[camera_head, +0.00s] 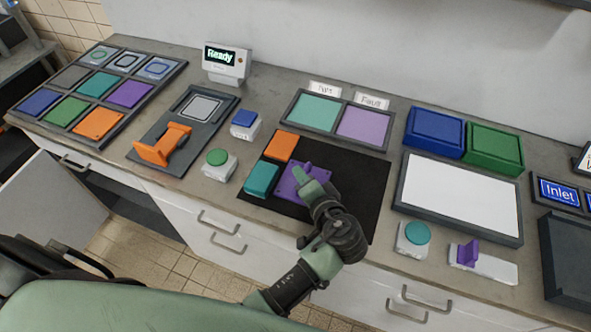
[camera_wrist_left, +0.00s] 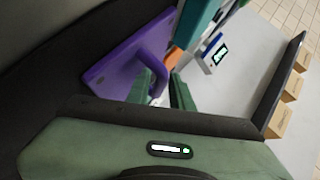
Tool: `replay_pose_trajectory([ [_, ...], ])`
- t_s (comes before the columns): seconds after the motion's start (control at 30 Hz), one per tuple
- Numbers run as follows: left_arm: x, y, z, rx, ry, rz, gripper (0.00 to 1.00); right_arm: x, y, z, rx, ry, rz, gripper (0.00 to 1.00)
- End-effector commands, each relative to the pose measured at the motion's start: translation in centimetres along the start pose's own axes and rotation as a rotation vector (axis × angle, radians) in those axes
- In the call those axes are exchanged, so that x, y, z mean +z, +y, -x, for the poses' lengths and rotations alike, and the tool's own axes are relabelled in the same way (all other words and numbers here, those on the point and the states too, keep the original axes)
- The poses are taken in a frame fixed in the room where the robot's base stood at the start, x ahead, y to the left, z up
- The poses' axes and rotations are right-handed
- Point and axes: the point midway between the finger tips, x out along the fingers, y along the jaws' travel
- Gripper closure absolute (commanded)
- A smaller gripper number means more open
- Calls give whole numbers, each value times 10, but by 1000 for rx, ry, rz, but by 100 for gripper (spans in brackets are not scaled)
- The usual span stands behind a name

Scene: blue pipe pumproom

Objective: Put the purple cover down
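The purple cover (camera_head: 290,187), a flat square plate with a raised handle, is at the black mat (camera_head: 358,188), beside a teal block and an orange block. It looks level; I cannot tell whether it rests fully on the mat. My left gripper (camera_head: 306,176) is over it at the handle. In the left wrist view the purple cover (camera_wrist_left: 115,68) fills the upper left, and the fingers of my left gripper (camera_wrist_left: 162,75) stand apart with the handle at their tips. Whether they press on it is unclear. My right gripper is not in view.
The teal block (camera_head: 262,179) and orange block (camera_head: 281,145) sit close left of the cover. A green button (camera_head: 217,157) and orange handle (camera_head: 163,146) are further left. A white panel (camera_head: 458,199) lies right. The mat's right part is bare.

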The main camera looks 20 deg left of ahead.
Motion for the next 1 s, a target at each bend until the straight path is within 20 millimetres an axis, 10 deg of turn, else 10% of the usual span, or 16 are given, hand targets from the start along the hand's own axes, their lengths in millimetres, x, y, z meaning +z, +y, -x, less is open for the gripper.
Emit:
replay_pose_trajectory([
  [0.27,1,2,2,2,-2,0,77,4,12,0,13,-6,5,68],
  [0.4,1,2,1,1,-2,0,100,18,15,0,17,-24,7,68],
  [1.0,2,2,0,1,-4,-1,100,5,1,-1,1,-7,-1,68],
])
